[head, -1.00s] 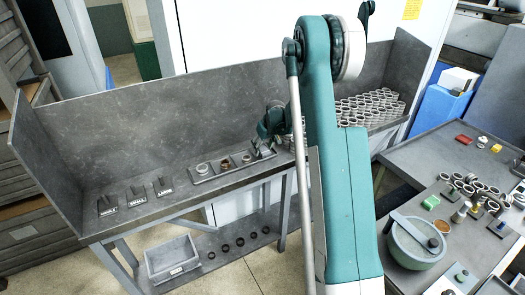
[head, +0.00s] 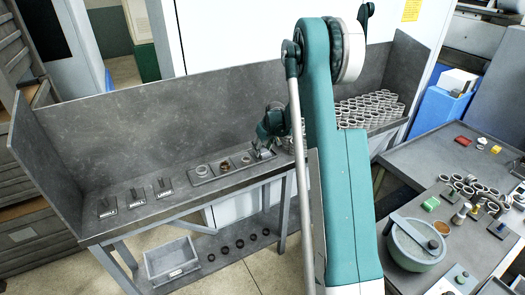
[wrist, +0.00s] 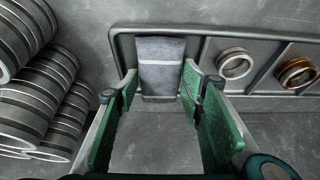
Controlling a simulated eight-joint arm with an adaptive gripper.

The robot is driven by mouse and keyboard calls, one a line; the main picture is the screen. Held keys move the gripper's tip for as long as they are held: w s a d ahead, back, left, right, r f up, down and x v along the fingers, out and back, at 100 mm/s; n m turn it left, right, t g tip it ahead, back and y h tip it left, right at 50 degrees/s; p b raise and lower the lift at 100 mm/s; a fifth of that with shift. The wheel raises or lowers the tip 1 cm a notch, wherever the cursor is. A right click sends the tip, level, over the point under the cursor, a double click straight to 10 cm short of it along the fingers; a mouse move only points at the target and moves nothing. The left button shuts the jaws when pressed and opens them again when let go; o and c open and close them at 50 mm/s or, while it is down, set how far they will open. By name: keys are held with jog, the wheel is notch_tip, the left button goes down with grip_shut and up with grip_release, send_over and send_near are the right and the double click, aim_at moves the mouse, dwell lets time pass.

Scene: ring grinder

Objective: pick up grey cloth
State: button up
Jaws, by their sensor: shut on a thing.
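The grey cloth (wrist: 162,65) is a folded grey piece with a pale band across it. In the wrist view it stands between my fingertips at the end of a shallow dark tray (wrist: 210,38). My gripper (wrist: 160,84) has green inner pads, and its tips are closed on the cloth's two sides. In the head view my gripper (head: 262,149) is low over the right end of the tray (head: 203,180) on the grey bench. The cloth is too small and covered there to make out clearly.
A silver ring (wrist: 235,64) and a copper-coloured ring (wrist: 297,72) lie in the tray beside the cloth. Stacked metal rings (wrist: 40,100) stand close on the other side. Three labelled stands (head: 135,197) are at the bench's left. The bench's back wall (head: 170,115) rises behind.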

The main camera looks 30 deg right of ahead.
aim_at(263, 150)
notch_tip(263, 150, up, 10)
dwell(0.7)
dwell(0.4)
jog(key=shift+o, duration=1)
jog(key=shift+c, duration=0.8)
jog(key=a, duration=1)
jog(key=shift+s+a, duration=0.2)
jog(key=shift+a, duration=0.05)
